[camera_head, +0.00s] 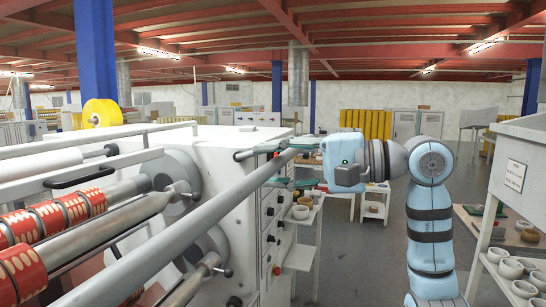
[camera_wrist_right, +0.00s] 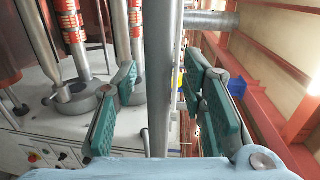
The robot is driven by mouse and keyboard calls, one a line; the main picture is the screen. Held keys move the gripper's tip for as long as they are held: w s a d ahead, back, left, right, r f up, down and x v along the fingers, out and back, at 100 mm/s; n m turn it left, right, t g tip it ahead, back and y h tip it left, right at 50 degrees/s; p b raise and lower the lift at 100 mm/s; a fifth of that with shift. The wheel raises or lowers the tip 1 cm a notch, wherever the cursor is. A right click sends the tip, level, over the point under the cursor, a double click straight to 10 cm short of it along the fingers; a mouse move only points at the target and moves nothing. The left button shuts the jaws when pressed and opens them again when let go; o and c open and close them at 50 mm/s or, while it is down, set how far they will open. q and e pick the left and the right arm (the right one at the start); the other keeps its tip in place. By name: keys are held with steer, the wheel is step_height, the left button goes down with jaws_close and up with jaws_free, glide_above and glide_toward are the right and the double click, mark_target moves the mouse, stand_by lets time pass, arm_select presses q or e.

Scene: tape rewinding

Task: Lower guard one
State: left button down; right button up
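A long grey guard bar (camera_head: 200,220) runs along the front of the tape machine, from near the top of its white housing toward the lower left. A short dark arm (camera_head: 257,152) joins its far end at the housing. My right gripper (camera_head: 290,165) is at that far end, reaching in from the right. In the right wrist view, my right gripper (camera_wrist_right: 163,80) is open, with its green-padded fingers on both sides of the grey bar (camera_wrist_right: 160,95). Gaps show between bar and pads. My left gripper is not in view.
The white machine housing (camera_head: 225,150) has knobs on its front. Rollers with red tape rolls (camera_head: 55,215) lie behind the bar. Shelves with tape rolls (camera_head: 300,212) stand beside the machine, and a grey rack (camera_head: 510,180) stands at the right. Open floor lies between.

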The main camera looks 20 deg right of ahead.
steer(key=shift+w+a, duration=0.1)
steer(key=shift+w, duration=0.05)
steer(key=shift+f, duration=0.1)
jaws_close()
